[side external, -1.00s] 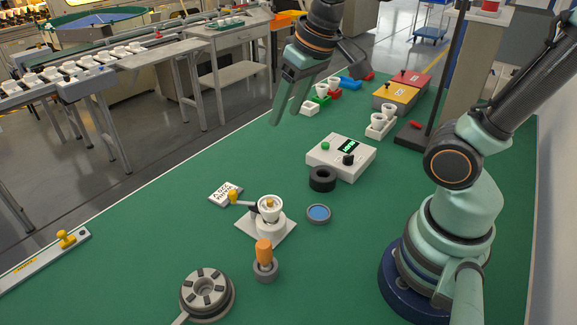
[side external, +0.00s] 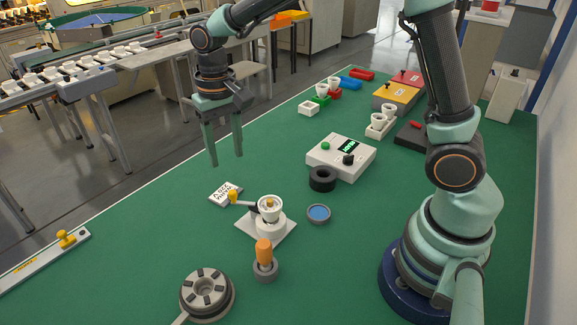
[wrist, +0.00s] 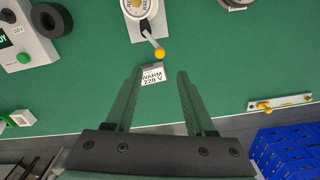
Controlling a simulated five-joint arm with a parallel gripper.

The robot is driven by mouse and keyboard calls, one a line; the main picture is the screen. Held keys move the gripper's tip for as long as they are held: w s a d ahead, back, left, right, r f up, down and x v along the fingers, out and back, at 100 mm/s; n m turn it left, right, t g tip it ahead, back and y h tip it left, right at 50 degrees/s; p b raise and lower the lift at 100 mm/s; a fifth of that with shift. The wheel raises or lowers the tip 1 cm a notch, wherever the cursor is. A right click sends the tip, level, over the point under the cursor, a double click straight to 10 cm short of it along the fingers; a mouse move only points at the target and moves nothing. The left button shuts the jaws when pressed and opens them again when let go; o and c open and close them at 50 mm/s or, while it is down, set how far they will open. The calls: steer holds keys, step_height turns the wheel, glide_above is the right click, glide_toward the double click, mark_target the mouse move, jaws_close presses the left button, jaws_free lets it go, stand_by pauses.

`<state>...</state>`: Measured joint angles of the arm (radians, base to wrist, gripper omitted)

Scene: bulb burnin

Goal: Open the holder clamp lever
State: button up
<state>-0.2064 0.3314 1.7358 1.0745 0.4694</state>
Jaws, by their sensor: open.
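The white holder (side external: 268,222) stands on a square white plate on the green table, with a white cup-shaped part on top. Its clamp lever (side external: 243,203) sticks out to the left and ends in a yellow knob (side external: 233,197). In the wrist view the lever's yellow knob (wrist: 159,53) lies ahead of the fingertips, near the top centre. My gripper (side external: 226,160) is open and empty, pointing down above the table's far left edge. It is apart from the lever. In the wrist view my gripper (wrist: 160,75) has its fingers on both sides of a printed card.
The card (side external: 226,194) lies beside the knob. A black ring (side external: 322,179), a blue-topped disc (side external: 318,213), an orange-handled tool (side external: 264,252) and a grey round socket (side external: 207,294) surround the holder. A white control box (side external: 341,157) stands behind.

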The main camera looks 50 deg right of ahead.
mark_target(232, 191)
step_height(232, 191, down, 10)
steer(key=shift+f, duration=0.1)
stand_by(0.4)
jaws_close()
